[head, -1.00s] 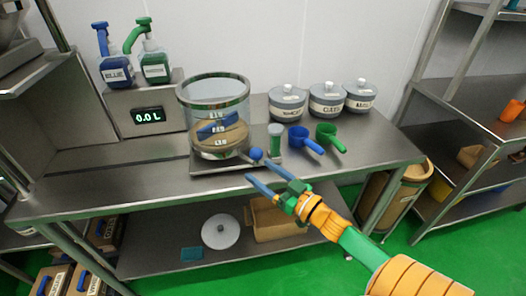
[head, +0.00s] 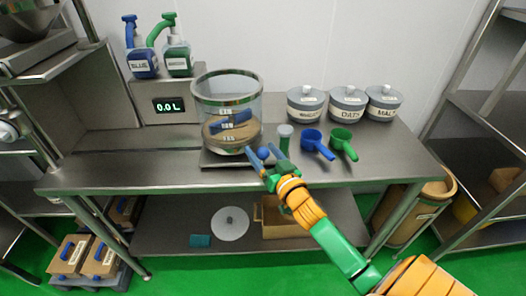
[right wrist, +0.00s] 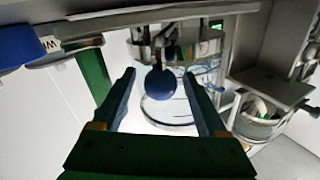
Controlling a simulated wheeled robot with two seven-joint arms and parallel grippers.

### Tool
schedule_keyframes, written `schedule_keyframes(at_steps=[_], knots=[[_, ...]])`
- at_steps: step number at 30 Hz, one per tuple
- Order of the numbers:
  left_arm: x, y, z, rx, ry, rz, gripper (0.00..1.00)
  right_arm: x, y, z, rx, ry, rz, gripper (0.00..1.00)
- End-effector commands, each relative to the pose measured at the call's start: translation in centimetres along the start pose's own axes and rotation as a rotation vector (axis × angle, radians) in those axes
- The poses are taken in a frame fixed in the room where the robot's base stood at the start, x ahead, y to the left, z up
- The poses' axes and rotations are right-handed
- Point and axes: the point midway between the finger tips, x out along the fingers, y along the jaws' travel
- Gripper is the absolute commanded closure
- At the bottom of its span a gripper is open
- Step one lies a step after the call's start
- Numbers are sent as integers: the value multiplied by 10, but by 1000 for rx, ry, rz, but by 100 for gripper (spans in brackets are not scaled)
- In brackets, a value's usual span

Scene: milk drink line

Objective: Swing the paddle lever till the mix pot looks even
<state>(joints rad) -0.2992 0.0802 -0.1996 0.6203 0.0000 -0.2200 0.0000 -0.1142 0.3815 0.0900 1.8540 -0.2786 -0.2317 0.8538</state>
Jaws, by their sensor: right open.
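The mix pot (head: 227,88) is a clear cylinder with a metal rim on a flat base on the steel bench. A tan layer (head: 217,131) lies over a paler one inside it, with a blue paddle (head: 236,118). The paddle lever ends in a blue ball knob (head: 263,153) at the pot's front right. My right gripper (head: 258,160) is open at the knob. In the right wrist view the knob (right wrist: 160,82) shows between the two spread fingers; I cannot tell if they touch it. My left gripper is not in view.
Several lidded canisters (head: 348,104) stand behind. Pump bottles (head: 143,62) stand on a unit reading 0.0 L (head: 165,106). The bench's front left is clear.

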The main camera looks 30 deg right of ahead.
Motion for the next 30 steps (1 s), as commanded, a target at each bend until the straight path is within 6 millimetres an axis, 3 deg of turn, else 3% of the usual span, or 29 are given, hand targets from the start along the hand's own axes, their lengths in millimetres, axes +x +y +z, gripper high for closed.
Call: schedule_keyframes(at_steps=[5,12,14,30], knots=[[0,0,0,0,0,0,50,0,0,0,0,0,-1,24],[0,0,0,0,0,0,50,0,0,0,0,0,-1,86],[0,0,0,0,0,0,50,0,0,0,0,0,-1,100],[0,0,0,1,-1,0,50,0,0,0,0,0,-1,100]])
